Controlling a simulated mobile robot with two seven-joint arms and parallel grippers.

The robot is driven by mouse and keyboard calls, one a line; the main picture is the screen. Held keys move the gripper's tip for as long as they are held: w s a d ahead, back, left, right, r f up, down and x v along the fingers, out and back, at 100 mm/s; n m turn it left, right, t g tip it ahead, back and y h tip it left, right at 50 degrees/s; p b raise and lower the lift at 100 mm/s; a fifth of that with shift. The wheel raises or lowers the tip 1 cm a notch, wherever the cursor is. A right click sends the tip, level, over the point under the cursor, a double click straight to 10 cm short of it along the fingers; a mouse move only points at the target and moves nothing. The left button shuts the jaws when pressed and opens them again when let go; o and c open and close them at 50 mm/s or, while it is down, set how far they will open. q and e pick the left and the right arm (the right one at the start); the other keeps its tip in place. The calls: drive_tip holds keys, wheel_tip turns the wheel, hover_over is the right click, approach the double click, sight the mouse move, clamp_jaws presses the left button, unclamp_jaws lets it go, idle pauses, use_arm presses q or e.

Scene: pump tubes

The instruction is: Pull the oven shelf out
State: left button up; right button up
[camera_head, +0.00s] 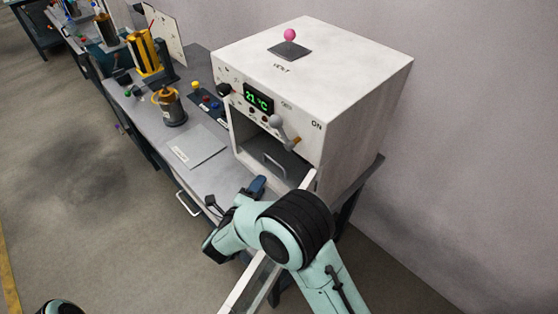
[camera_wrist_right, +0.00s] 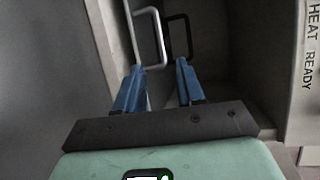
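The white oven (camera_head: 300,75) stands on the bench with its front open. Inside its dark opening lies the shelf, with a light U-shaped handle (camera_head: 272,162) at its front. My right gripper (camera_head: 236,194) is in front of the opening, short of the handle in the head view. In the right wrist view its two blue fingers (camera_wrist_right: 160,70) are open and apart, with the pale shelf handle (camera_wrist_right: 160,38) just beyond the tips. A dark handle-like shape beside it looks like its shadow. I see no contact. My left gripper is not in view.
The oven door (camera_head: 308,181) is swung open and runs down past my right arm, which partly hides it. The floor at left is clear.

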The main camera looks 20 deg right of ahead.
sight(275, 163)
drive_tip(key=p+x, duration=0.2)
drive_tip(key=x, duration=1.1)
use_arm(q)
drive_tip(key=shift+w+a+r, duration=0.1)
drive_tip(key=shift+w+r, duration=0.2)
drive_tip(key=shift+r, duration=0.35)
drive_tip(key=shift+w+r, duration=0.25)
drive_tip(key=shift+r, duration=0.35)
use_arm(e)
clamp_jaws()
